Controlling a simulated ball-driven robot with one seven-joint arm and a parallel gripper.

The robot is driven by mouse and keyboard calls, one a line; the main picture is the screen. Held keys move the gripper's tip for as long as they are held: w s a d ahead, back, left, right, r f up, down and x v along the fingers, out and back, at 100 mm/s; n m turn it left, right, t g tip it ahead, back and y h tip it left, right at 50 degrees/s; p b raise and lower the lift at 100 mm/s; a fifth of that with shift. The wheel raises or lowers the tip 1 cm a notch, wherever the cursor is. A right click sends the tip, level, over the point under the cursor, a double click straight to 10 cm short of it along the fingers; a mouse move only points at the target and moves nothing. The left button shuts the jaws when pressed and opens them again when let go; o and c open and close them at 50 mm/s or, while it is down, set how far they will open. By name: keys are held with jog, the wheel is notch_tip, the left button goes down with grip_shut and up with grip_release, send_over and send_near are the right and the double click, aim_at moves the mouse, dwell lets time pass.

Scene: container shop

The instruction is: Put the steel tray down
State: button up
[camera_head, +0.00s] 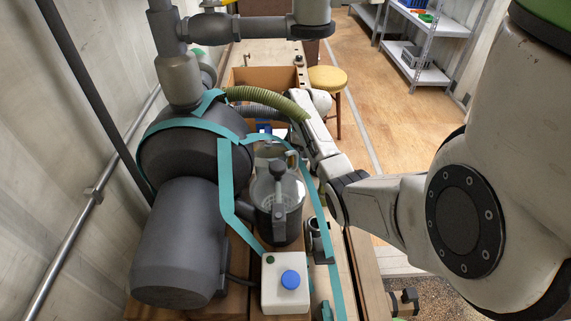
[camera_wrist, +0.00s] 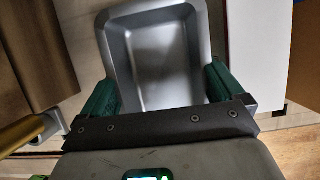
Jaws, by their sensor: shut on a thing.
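The steel tray (camera_wrist: 160,52) is an empty, grey, rounded rectangular pan in the wrist view, seen from above. My gripper (camera_wrist: 162,90) has its two green fingers at the near end of the tray, one on each side, and is shut on it. The tray's near edge is partly hidden behind the dark gripper bar. In the head view my arm reaches away over the bench, and its far end is hidden behind the pump and hose. I cannot make out the tray there, nor tell whether it touches a surface.
In the wrist view a white block (camera_wrist: 254,45) stands close right of the tray, a brown wooden piece (camera_wrist: 35,50) left.

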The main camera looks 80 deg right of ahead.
jog(key=shift+d+f, duration=0.1)
jog(key=shift+f, duration=2.15)
jog(key=shift+f, duration=0.1)
jog(key=o, duration=0.8)
jog(key=shift+s+r, duration=0.1)
jog(key=shift+r, duration=0.35)
jog(key=v, duration=1.1)
jog(key=shift+s+r, duration=0.1)
jog(key=shift+s, duration=0.05)
